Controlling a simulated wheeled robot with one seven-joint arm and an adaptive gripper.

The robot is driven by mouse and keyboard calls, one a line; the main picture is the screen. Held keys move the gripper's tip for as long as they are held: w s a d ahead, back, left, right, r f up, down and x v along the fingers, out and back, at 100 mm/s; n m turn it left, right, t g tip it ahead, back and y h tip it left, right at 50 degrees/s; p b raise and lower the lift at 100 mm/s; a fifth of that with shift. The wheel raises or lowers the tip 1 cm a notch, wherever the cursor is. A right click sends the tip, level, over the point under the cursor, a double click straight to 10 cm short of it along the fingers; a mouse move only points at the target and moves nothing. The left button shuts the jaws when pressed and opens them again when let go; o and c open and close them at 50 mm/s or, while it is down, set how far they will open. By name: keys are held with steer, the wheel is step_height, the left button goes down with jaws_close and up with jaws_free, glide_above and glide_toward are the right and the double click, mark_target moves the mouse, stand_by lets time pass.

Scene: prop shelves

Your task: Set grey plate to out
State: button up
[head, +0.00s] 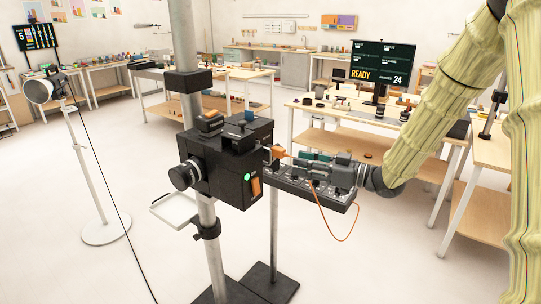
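A pale grey plate (175,209), square and tilted in the picture, sits at the left of the metal post, below the black box. It may be the grey plate; no label shows. The black box (228,180) is mounted at the post and has a round knob or lens, a green light and an orange switch (255,187). My gripper (277,155) reaches in from the right, with its tips close to the right side of the box, near a small orange part. Whether the fingers are open or shut, or touch that part, is too small to tell. The plate is well away from my gripper.
A dark panel (285,186) with several fittings lies below my gripper, and an orange cable (350,230) hangs there. A lamp (42,90) on a stand is at the left. Workbenches line the back and right. The floor at the front left is mostly clear.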

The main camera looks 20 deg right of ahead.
mark_target(270, 153)
steer(key=p+x, duration=0.1)
steer(key=x, duration=0.2)
steer(key=p+x, duration=0.1)
steer(key=x, duration=0.3)
steer(key=r+p+x, duration=0.1)
steer(key=x, duration=0.2)
steer(key=shift+w+a, duration=0.15)
steer(key=shift+a, duration=0.15)
steer(key=shift+c, duration=0.3)
